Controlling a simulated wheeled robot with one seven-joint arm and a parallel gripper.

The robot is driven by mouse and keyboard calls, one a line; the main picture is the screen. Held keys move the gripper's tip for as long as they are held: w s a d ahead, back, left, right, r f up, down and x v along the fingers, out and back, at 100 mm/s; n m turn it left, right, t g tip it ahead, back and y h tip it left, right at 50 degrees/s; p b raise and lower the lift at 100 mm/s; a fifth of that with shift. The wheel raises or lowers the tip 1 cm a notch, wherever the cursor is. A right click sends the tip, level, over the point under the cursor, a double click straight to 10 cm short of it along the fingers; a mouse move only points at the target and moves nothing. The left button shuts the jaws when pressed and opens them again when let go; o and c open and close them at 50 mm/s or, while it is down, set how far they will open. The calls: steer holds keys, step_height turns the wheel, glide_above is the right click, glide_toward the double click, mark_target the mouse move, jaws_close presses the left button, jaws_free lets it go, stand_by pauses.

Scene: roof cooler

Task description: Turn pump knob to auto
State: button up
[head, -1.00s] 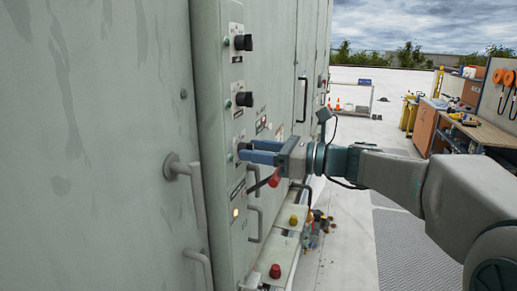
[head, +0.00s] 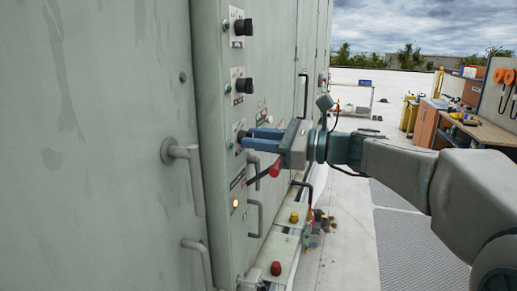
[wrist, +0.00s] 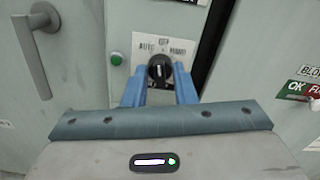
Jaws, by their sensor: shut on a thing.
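The pump knob (wrist: 160,68) is a round black knob with a pale pointer line on a white plate, seen in the wrist view. AUTO is printed at the plate's upper left, MANU at its upper right, with a small unclear word between. The pointer looks close to upright. My gripper (wrist: 160,82) has its blue fingers on either side of the knob, shut on it. In the head view my gripper (head: 248,137) reaches the lowest knob on the grey cabinet panel; the fingers mostly hide that knob.
Two more black knobs, an upper one (head: 243,27) and a middle one (head: 244,86), sit above on the panel. A green lamp (wrist: 115,58) is left of the held knob. A grey door handle (head: 187,172) sticks out at left. Open roof floor lies right of the cabinet.

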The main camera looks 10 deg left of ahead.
steer(key=shift+f+n+b, duration=0.1)
steer(key=shift+n+b, duration=3.05)
steer(key=shift+n, duration=0.05)
steer(key=o, duration=1)
steer(key=d, duration=0.4)
steer(key=d+b, duration=0.1)
steer(key=d, duration=0.4)
steer(key=s+d+b, duration=0.1)
steer(key=d, duration=0.4)
steer(key=shift+s, duration=0.1)
